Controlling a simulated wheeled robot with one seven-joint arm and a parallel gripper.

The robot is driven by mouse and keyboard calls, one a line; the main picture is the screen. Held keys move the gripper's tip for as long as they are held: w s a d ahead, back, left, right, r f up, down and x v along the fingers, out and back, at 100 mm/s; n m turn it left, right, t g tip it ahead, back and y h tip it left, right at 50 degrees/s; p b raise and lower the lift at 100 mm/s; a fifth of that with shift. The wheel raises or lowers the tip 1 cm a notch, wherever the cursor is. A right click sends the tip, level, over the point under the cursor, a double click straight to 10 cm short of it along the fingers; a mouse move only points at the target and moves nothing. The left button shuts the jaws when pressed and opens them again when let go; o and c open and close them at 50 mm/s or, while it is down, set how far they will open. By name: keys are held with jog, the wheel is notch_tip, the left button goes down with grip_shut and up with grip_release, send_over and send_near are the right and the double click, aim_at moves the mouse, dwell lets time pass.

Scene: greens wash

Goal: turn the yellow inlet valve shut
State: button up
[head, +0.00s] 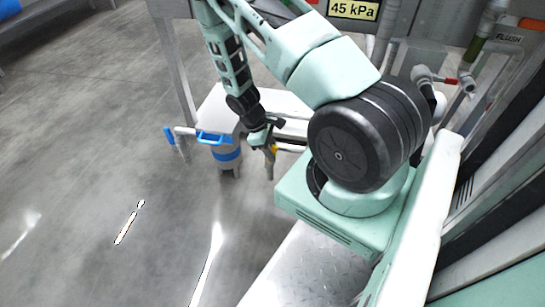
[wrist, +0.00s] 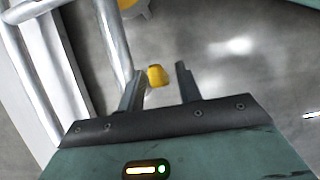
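The yellow inlet valve handle shows as a small yellow piece (wrist: 157,75) between my fingers in the wrist view. In the head view only a bit of yellow (head: 274,150) shows beside my gripper (head: 267,146), near a pipe. My gripper (wrist: 160,68) is open in the wrist view, with one finger on each side of the yellow piece. A gap shows on the right; whether the left finger touches it I cannot tell. Most of the valve body is hidden by my gripper and arm.
A blue handle (head: 209,138) sits above a blue-banded cylinder (head: 227,155), left of my gripper. Metal pipes (wrist: 110,35) run along the left in the wrist view. Left floor is clear.

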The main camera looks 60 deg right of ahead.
jog(key=shift+s+d+f, duration=0.1)
jog(key=shift+s+f, duration=0.1)
jog(key=shift+f, duration=0.35)
grip_shut()
jog(key=shift+s+d+r+t+p, duration=0.1)
jog(key=shift+s+t+p, duration=0.2)
jog(key=shift+p, duration=0.35)
jog(key=shift+s+d+t+y+p, duration=0.1)
jog(key=shift+s+t+y+p, duration=0.3)
jog(key=shift+p, duration=0.1)
jog(key=shift+s+d+f+t+y+p, duration=0.25)
jog(key=shift+s+f+t+p, duration=0.25)
jog(key=shift+t, duration=0.25)
jog(key=shift+s+d+f+t+y+p, duration=0.1)
jog(key=shift+s+f+t+y+p, duration=0.2)
jog(key=shift+t+p, duration=0.4)
